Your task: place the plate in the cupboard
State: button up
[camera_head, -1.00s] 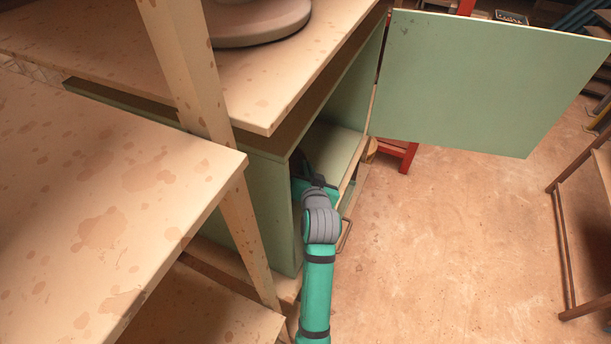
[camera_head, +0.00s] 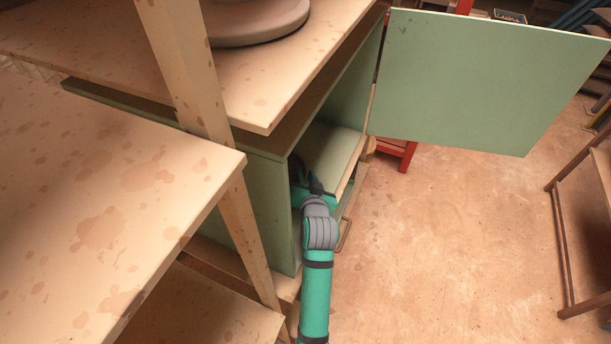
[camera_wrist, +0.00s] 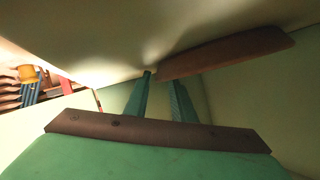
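The green cupboard (camera_head: 245,205) stands under the bench top with its door (camera_head: 490,80) swung wide open. My gripper reaches inside through the open front; in the head view its tips are hidden behind the cupboard's side. In the wrist view my gripper's two teal fingers (camera_wrist: 160,84) stand apart with a gap between them. A brown flat piece, seemingly the plate (camera_wrist: 228,53) seen nearly edge-on, lies just beyond the fingertips, running to the right. Its left end is close to the tips; I cannot tell whether it touches them or what it rests on.
A stained beige table (camera_head: 90,200) and its upright post (camera_head: 185,60) stand left of my arm. A round grey base (camera_head: 255,22) sits on the bench top above the cupboard. A pale shelf (camera_head: 335,155) shows inside. The floor (camera_head: 440,250) at right is clear, up to a wooden frame.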

jog(key=v, duration=1.2)
jog(key=shift+r, duration=0.1)
